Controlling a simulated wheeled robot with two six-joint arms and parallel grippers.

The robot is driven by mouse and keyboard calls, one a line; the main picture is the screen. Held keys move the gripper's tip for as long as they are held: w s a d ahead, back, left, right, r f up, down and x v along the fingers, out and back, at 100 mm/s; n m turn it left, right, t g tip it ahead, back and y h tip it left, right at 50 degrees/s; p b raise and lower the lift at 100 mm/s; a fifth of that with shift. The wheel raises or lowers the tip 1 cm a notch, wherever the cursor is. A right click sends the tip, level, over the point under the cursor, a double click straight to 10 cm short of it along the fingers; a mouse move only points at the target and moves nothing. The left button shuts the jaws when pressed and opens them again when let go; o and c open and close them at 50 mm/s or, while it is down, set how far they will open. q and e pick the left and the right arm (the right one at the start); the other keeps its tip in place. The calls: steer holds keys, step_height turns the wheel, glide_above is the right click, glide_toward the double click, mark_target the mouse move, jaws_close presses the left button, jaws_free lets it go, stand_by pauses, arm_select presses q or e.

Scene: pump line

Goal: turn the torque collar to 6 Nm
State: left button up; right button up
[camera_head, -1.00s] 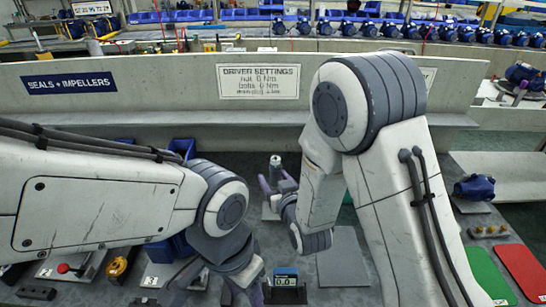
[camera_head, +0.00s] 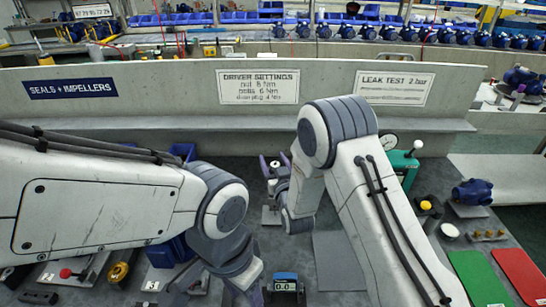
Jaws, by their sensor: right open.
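A small upright device with a dark and pale top (camera_head: 274,165) stands on a light base plate (camera_head: 270,214) in the middle of the bench. It looks like the driver, but its collar and scale are too small to read. My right gripper (camera_head: 275,164) is open, its purple fingers on either side of the device's top; I cannot tell whether they touch it. A blue box with a display (camera_head: 285,286) reading about 0.0 sits at the front. My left gripper (camera_head: 236,284) is low at the front, its fingertips hidden or out of frame.
The driver settings sign (camera_head: 258,86) appears to read nut 8, bolts 6, drain plug 4 Nm. A green device with a gauge (camera_head: 389,141) and a blue pump body (camera_head: 474,191) stand right. Green (camera_head: 478,279) and red (camera_head: 521,270) mats lie at front right. Blue bins are partly behind my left arm.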

steer(key=shift+w+a, duration=0.1)
steer(key=shift+w, duration=0.25)
jaws_close()
